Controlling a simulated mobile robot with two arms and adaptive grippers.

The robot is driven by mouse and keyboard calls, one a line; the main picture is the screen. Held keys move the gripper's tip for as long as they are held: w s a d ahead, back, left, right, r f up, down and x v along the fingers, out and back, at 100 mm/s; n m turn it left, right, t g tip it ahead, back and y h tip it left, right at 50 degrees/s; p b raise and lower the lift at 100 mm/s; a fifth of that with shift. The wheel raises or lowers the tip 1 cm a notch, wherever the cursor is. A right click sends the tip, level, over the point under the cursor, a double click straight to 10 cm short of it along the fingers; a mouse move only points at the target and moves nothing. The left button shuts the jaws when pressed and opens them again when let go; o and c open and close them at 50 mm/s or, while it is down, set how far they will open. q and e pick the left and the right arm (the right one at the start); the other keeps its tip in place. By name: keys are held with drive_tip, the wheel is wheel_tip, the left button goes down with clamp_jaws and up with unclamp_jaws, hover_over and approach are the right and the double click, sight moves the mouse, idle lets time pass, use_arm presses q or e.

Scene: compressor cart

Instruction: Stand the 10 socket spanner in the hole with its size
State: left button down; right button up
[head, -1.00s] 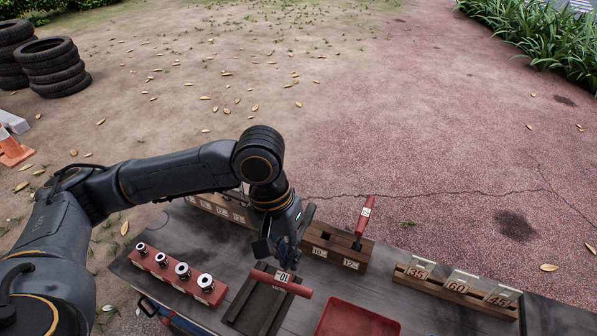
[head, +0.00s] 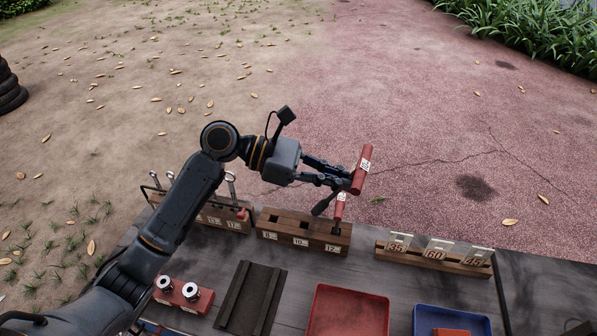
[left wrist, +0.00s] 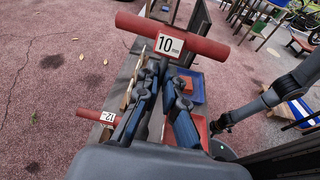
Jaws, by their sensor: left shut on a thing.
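My left gripper (head: 335,172) is shut on the 10 spanner, just below its red T-handle (head: 362,170). The label "10 mm" reads clearly on this handle in the left wrist view (left wrist: 170,44). The gripper holds it above and behind the right end of the wooden block (head: 268,236), which is labelled 8, 10 and 12. The 10 hole (head: 305,226) looks empty. The 12 spanner (head: 340,207) stands in the 12 hole. My right gripper seems to show small and dark in the left wrist view (left wrist: 222,122).
A wooden rack (head: 235,224) with spanners stands left of the block. A rack with number plates (head: 435,262) stands to the right. In front are a dark tray (head: 233,300), a red tray (head: 350,305), a blue tray (head: 425,318) and a red socket holder (head: 203,303).

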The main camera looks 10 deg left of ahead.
use_arm(q)
drive_tip(key=w+a+f+n+t, duration=0.6)
drive_tip(key=a+n+t, duration=0.2)
drive_tip(key=t, duration=0.4)
drive_tip(key=shift+a+f, duration=0.4)
drive_tip(key=shift+a, duration=0.15)
use_arm(e)
drive_tip(key=shift+r, duration=0.15)
drive_tip(key=shift+d, duration=0.15)
drive_tip(key=shift+r, duration=0.1)
use_arm(q)
wheel_tip(320, 180, down, 6)
drive_tip(key=b, duration=0.4)
drive_tip(key=shift+r, duration=0.1)
use_arm(e)
drive_tip(key=f, duration=0.4)
drive_tip(key=shift+a+f, duration=0.15)
drive_tip(key=shift+a, duration=0.1)
